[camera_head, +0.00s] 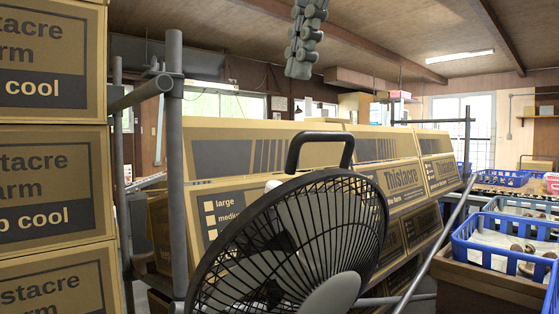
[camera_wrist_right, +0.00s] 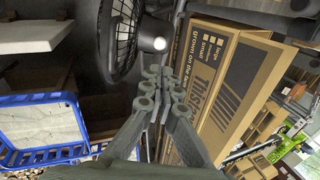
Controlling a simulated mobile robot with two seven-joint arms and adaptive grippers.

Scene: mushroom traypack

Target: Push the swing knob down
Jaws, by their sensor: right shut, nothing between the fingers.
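A dark fan (camera_head: 290,240) with a round wire grille and a black handle on top stands in the front middle of the head view. Its grey round hub (camera_head: 333,297) is low on the right. The swing knob cannot be made out for sure in the head view. In the right wrist view the fan (camera_wrist_right: 121,35) is at the top, with a small pale round part (camera_wrist_right: 159,43) beside its grille. My right gripper (camera_head: 298,72) hangs at the top of the head view, above the fan handle. In its wrist view its fingers (camera_wrist_right: 160,76) are together and empty. My left gripper is not in view.
Stacked Thistacre boxes (camera_head: 50,170) stand at left, and more boxes (camera_head: 400,190) lie on a grey metal frame (camera_head: 174,150) behind the fan. Blue crates (camera_head: 480,250) with mushrooms are at right. The air between gripper and fan handle looks clear.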

